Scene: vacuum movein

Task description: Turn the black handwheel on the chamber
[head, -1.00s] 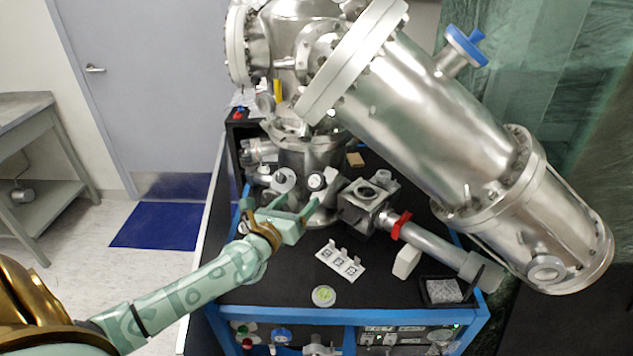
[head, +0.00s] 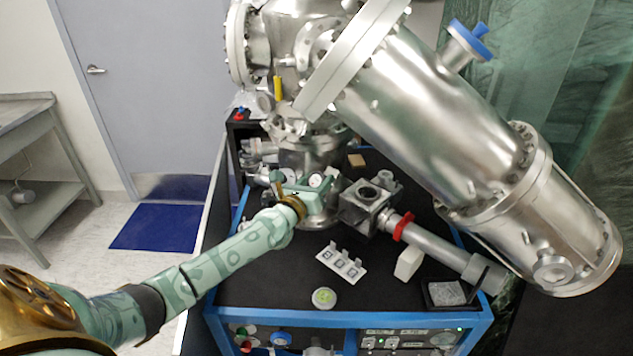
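The steel chamber (head: 310,158) stands upright on the black bench top, at the back centre. A small dark-rimmed round part with a pale face (head: 315,180) shows low on its front; it may be the black handwheel, but it is too small to be sure. My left gripper (head: 303,180) is at the chamber's lower front, its pale green fingers spread on either side and pointing at the chamber. The fingers and palm partly hide the parts there. I cannot tell whether they touch the handwheel. My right gripper is out of view.
A large steel cylinder (head: 430,120) slants across the upper right, with a blue-capped port (head: 468,42). A steel cube fitting (head: 365,205) sits just right of my gripper. A white bracket (head: 341,262) and a round green-faced disc (head: 323,298) lie on the front bench top.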

